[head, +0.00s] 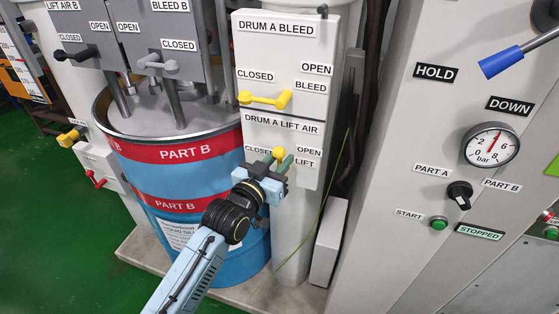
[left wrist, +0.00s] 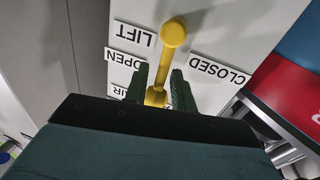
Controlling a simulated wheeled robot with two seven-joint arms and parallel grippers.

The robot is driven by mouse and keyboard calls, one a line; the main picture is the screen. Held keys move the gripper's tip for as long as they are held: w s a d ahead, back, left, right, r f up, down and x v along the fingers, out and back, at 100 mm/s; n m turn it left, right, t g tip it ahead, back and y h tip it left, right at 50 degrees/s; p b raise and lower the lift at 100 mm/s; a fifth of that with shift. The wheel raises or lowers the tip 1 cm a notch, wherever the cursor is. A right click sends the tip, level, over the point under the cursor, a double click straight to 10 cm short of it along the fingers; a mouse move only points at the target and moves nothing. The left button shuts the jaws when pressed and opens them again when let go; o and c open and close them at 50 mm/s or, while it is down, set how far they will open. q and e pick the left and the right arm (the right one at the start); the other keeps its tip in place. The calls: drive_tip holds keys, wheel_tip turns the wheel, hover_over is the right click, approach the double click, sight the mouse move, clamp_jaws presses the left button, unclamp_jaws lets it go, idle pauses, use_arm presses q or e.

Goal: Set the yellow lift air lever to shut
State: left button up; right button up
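The yellow lift air lever (head: 279,152) is on the white Drum A Lift Air panel, between the CLOSED and OPEN labels. Much of it is hidden by my left gripper in the head view. In the left wrist view, which is upside down, the lever (left wrist: 173,34) points up the picture, with its stem between the two green fingers. My left gripper (head: 279,163) is in front of the panel, with its fingers (left wrist: 161,82) on either side of the lever. There is some room around the stem, so the gripper looks open. My right gripper is not in view.
The yellow Drum A Bleed lever (head: 265,99) just above points left to CLOSED. A blue Part B drum (head: 160,187) stands left of the panel. At the right, a grey cabinet carries a gauge (head: 491,146), a black selector (head: 459,193) and a blue-handled lever (head: 502,62).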

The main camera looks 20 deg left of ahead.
use_arm(q)
drive_tip(key=shift+w, duration=0.2)
clamp_jaws()
